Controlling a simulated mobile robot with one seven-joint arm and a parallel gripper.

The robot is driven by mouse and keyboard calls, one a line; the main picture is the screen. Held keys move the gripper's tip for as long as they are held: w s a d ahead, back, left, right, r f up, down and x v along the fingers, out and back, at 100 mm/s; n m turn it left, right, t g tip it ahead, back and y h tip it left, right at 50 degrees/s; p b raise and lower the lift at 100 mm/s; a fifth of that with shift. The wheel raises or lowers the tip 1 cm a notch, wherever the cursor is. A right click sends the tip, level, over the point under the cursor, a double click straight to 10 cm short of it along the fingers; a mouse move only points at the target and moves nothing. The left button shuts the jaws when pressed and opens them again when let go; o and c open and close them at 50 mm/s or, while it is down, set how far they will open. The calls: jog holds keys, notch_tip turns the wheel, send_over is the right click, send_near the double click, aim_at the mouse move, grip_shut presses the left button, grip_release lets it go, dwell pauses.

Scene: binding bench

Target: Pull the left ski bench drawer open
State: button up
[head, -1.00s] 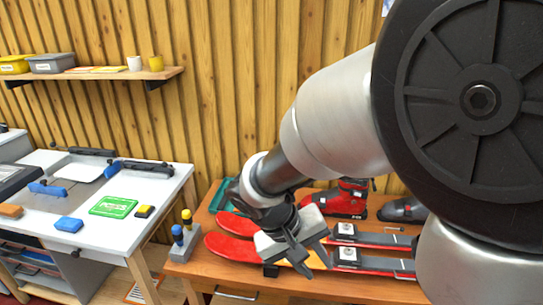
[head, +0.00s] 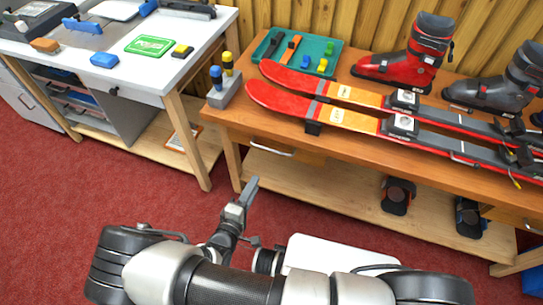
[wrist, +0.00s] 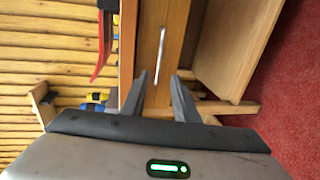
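The ski bench (head: 225,115) has a left drawer (head: 310,157) under its top, its wooden front looking about flush. Its pale bar handle (head: 272,149) faces the room. In the wrist view the handle (wrist: 160,57) lies just beyond my fingertips, roughly in line with the gap between them. My gripper (head: 250,186) is in front of and below the left drawer in the head view, apart from the handle. In the wrist view my gripper (wrist: 162,80) shows two spread fingers with nothing between them.
Two red skis (head: 275,97) lie on the bench with a teal tray (head: 318,48), a red boot (head: 412,60) and a bottle holder (head: 226,90). A lower shelf (head: 330,200) sits beneath. A white-topped workbench (head: 130,70) stands left. Red floor (head: 120,190) is clear in front.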

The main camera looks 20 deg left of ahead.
jog(key=b+x, duration=0.2)
jog(key=x, duration=1.5)
jog(key=shift+b, duration=0.3)
jog(key=shift+d, duration=0.1)
jog(key=shift+c, duration=0.4)
grip_shut()
